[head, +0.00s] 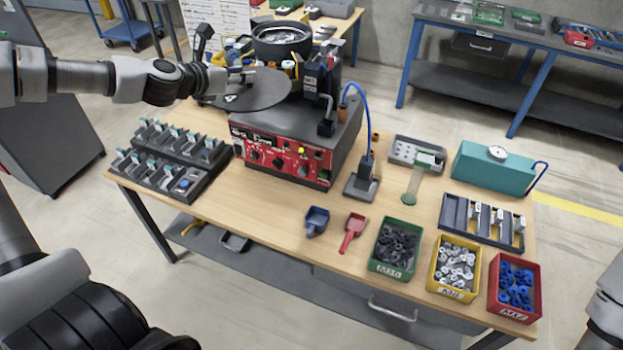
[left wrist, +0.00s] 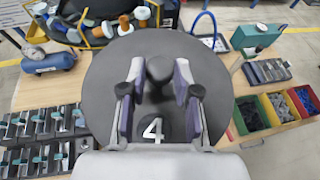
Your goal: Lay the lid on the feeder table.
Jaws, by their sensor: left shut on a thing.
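The lid is a dark grey round disc (head: 262,90) in the head view, held in the air in front of the feeder's bowl. In the left wrist view the lid (left wrist: 110,75) fills the middle, with a dark knob at its centre and a white "4" on it. My left gripper (head: 240,77) is shut on the lid's knob; its two fingers (left wrist: 159,75) stand on either side of it. The feeder table (head: 275,222) has a pale wooden top. The bowl feeder's bowl (head: 282,38) is open, with parts inside. My right gripper is out of view.
The red control box (head: 283,157) stands below the lid. Black racks (head: 170,155) lie on the table's left. Green (head: 395,247), yellow (head: 453,268) and red (head: 514,287) bins stand front right, near two scoops (head: 352,232). Bare wood shows at the front left.

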